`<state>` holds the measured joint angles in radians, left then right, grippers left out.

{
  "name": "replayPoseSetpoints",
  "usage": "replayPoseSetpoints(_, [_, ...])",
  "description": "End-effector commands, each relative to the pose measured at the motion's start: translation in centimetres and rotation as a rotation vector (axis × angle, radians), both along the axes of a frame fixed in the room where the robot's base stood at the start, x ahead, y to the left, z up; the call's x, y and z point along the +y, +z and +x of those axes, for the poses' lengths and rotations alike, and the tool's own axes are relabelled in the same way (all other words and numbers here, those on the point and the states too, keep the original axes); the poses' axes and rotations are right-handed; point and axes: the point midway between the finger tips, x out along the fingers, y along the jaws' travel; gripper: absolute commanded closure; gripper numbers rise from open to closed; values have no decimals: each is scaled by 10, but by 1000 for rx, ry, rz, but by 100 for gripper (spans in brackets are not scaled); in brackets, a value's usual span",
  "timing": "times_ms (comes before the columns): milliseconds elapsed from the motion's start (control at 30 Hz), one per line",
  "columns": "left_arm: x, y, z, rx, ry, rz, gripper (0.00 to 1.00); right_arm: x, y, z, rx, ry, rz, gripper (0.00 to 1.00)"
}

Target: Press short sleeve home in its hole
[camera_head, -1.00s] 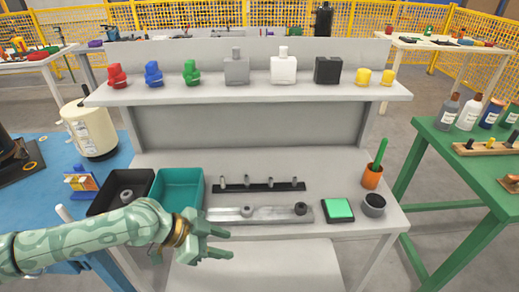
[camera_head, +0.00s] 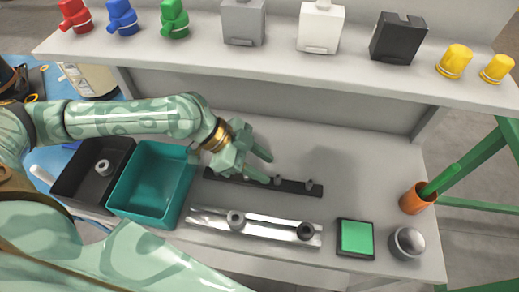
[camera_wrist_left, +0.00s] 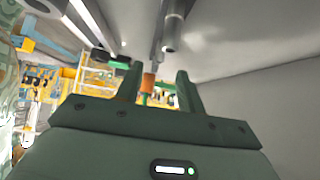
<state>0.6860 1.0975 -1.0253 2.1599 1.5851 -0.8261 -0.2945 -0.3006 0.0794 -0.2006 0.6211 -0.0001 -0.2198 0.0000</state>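A bright metal plate (camera_head: 270,230) lies on the bench, with a light grey sleeve (camera_head: 236,219) at its left part and a dark sleeve (camera_head: 305,231) near its right end. I cannot tell how deep either sits. Behind the plate is a black rack (camera_head: 295,188) with small grey upright pieces; my gripper hides its left part. My left gripper (camera_head: 265,166) is over the rack, fingers apart and empty. In the left wrist view the open fingers (camera_wrist_left: 157,80) show nothing between them, and a grey cylinder (camera_wrist_left: 172,35) is beyond them. My right gripper is not in view.
A black bin (camera_head: 72,183) holding a grey ring (camera_head: 103,167) and a teal bin (camera_head: 148,190) stand left. A green pad (camera_head: 357,238), a grey cup (camera_head: 407,243) and an orange pen holder (camera_head: 414,200) stand right. A shelf (camera_head: 290,58) overhangs the back.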

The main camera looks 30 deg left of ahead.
Motion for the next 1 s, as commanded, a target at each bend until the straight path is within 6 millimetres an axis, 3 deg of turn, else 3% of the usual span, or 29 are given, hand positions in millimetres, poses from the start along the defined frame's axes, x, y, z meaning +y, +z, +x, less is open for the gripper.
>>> replayPoseSetpoints(300, [-34,-35,10,1,0,0,62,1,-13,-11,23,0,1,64])
replayPoseSetpoints(667, [-40,-39,12,-1,1,0,62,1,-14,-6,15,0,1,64])
replayPoseSetpoints(833, [-40,-39,12,-1,1,0,100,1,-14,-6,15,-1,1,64])
replayPoseSetpoints(900, [-40,-39,12,-1,1,0,100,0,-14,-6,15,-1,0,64])
replayPoseSetpoints(933, [-40,-39,12,-1,1,1,91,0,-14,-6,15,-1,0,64])
replayPoseSetpoints(967, [-40,-39,12,-1,1,1,99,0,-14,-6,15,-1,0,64])
replayPoseSetpoints(1000, [-40,-39,12,-1,1,1,100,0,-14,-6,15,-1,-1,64])
